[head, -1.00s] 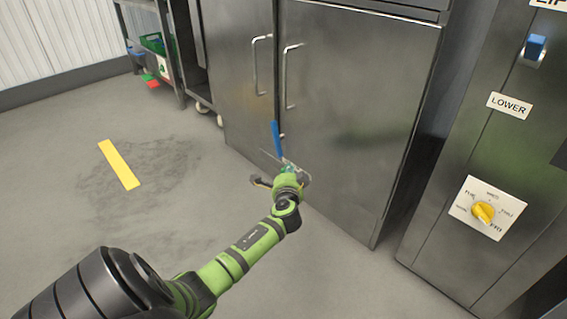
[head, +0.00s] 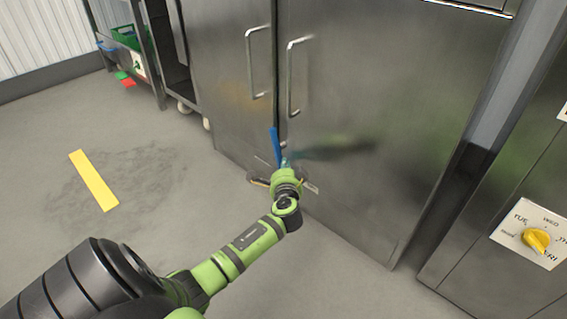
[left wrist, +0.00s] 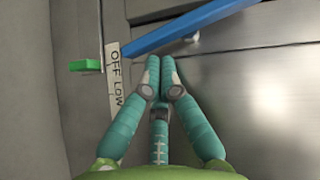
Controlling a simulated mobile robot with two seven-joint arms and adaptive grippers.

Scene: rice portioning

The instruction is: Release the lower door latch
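The lower latch shows as a blue lever (head: 275,146) low on the steel cabinet, by the gap between its two doors. In the left wrist view the blue bar (left wrist: 205,24) runs diagonally across the top, with a white label (left wrist: 115,85) reading "OFF LOW", partly covered, beside it. My left gripper (head: 286,164) is just below the lever in the head view. In the left wrist view its teal fingers (left wrist: 161,72) come together at the tips with nothing between them, just short of the bar. I cannot tell whether they touch it. My right gripper is not in view.
Two upright handles (head: 296,80) are on the cabinet doors. A small green piece (left wrist: 87,66) sits left of the label. A panel with a yellow dial (head: 537,240) stands at right, and a shelf rack at back left.

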